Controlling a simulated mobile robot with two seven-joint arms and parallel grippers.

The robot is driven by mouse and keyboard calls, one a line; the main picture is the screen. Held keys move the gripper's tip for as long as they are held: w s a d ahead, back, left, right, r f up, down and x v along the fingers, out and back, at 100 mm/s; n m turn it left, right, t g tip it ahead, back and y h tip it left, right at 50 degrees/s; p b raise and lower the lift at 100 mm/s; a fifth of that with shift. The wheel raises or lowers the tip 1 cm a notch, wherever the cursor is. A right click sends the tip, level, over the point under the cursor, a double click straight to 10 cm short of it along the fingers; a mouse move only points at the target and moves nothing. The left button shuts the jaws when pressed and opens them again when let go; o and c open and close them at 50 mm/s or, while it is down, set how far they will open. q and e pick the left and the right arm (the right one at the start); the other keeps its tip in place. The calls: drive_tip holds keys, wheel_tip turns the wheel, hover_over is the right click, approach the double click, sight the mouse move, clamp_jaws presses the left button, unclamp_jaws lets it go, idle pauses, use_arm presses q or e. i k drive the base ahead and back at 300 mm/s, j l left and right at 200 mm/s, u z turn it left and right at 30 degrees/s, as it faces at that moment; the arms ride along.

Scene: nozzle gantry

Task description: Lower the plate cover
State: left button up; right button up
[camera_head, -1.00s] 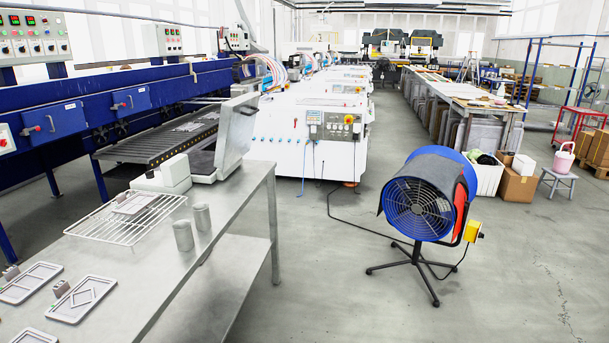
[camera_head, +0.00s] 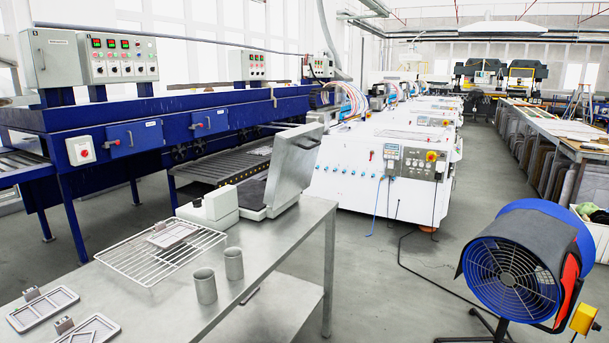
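The plate cover (camera_head: 293,168) is a grey lid on the press at the far end of the metal table. It stands raised, tilted up from the dark flat bed (camera_head: 250,192) beneath it. A white housing (camera_head: 211,206) sits at the left of the press. Neither of my grippers shows in the head view.
The metal table (camera_head: 262,292) holds a wire rack (camera_head: 148,262) with a small plate (camera_head: 172,235), two grey cups (camera_head: 205,286) and framed plates (camera_head: 42,308). A blue fan (camera_head: 512,279) stands on the floor at right.

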sight(295, 151)
drive_tip(key=i+l+u, duration=0.25)
drive_tip(key=u, duration=0.25)
drive_tip(key=i+l+u, duration=0.3)
drive_tip(key=l+u, duration=0.2)
drive_tip(key=i+l+u, duration=0.15)
drive_tip(key=l, duration=0.25)
drive_tip(key=i+l+u, duration=0.1)
drive_tip(key=l, duration=0.3)
drive_tip(key=i+l, duration=0.15)
drive_tip(key=l, duration=0.2)
drive_tip(key=i+l, duration=0.15)
drive_tip(key=l, duration=0.2)
drive_tip(key=i+l+u, duration=0.1)
drive_tip(key=l, duration=0.25)
drive_tip(key=i+l, duration=0.2)
drive_tip(key=l, duration=0.15)
drive_tip(key=i+l, duration=0.15)
drive_tip(key=l, duration=0.2)
drive_tip(key=u, duration=0.05)
